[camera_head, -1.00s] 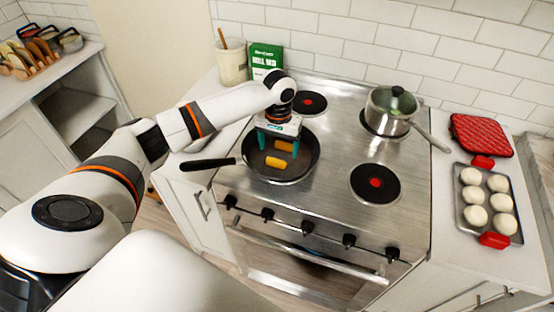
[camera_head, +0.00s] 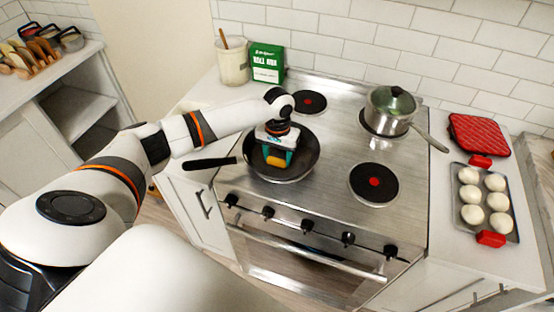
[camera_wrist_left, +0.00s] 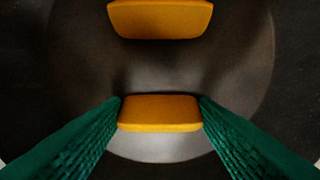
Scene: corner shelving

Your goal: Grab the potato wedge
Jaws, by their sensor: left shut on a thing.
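A frying pan (camera_head: 305,166) sits on the front left of the stove, its black handle (camera_head: 210,163) pointing left. My left gripper (camera_head: 276,159) reaches down into the pan, its green fingers shut on a yellow potato wedge (camera_head: 276,161). In the left wrist view the held wedge (camera_wrist_left: 160,113) lies between both fingertips (camera_wrist_left: 160,108), which touch its ends. A second potato wedge (camera_wrist_left: 160,18) lies in the pan at the top of that view, apart from the fingers. I cannot tell whether the held wedge still touches the pan. My right gripper is not in view.
A pot (camera_head: 391,112) with a glass lid stands on the back right burner. A green box (camera_head: 267,64) and a utensil crock (camera_head: 233,66) stand behind the stove at left. A tray (camera_head: 487,230) of white dough balls and a red mitt (camera_head: 481,135) lie right. The front right burner (camera_head: 374,184) is empty.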

